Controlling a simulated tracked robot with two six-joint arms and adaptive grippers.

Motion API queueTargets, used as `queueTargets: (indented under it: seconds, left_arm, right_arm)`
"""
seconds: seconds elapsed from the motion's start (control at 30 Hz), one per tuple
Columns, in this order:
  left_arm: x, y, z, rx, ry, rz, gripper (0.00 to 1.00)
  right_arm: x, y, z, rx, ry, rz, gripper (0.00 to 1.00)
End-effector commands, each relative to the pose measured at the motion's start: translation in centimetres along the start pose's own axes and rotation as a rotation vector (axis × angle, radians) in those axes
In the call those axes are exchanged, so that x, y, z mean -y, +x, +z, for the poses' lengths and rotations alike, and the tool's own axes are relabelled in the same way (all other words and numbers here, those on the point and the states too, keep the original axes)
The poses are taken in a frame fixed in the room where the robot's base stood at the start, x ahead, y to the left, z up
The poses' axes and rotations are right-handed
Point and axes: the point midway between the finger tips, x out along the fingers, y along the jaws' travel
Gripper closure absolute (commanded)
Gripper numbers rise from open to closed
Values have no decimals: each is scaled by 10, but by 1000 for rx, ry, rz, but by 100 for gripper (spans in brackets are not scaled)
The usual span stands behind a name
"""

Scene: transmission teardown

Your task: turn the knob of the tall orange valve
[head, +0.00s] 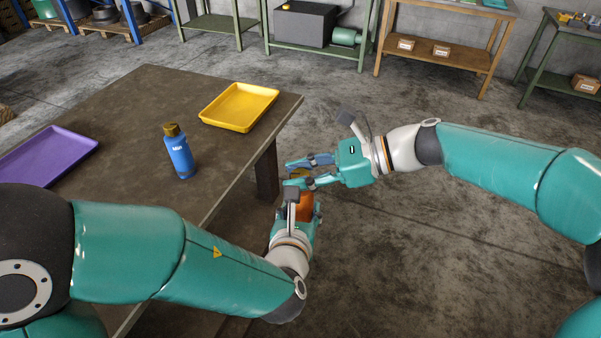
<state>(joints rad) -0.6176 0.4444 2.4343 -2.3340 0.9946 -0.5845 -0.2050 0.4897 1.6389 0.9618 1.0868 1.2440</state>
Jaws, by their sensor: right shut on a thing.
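The orange valve (305,208) is just past the right edge of the table, off the tabletop, partly hidden by my grippers. My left gripper (300,200) comes up from below with its fingers around the orange body and holds it. My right gripper (292,174) reaches in from the right, just above, with its two fingers closed on the yellowish knob (299,173) at the valve's top. The fingers cover most of the knob, so its turn angle cannot be told.
A brown table (125,108) carries a purple tray (48,158), a yellow tray (239,104) and a blue bottle (180,157) with a gold cap. Benches with a dark machine (304,24) and boxes stand at the back. The floor to the right is clear.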

Motion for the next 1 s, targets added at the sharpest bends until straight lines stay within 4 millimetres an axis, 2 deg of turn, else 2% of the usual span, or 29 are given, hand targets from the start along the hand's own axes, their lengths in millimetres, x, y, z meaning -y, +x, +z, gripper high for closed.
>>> queueTargets:
  seconds: [0.27, 0.7, 1.0]
  left_arm:
    - [0, 1, 3, 6, -3, 0, 100]
    - [1, 0, 3, 7, -1, -2, 100]
    - [1, 0, 3, 7, 0, -4, 100]
  right_arm:
    - [-1, 2, 0, 1, -48, 132, 100]
    - [0, 3, 0, -1, -176, 441, 100]
    - [-1, 3, 1, 0, -230, 576, 100]
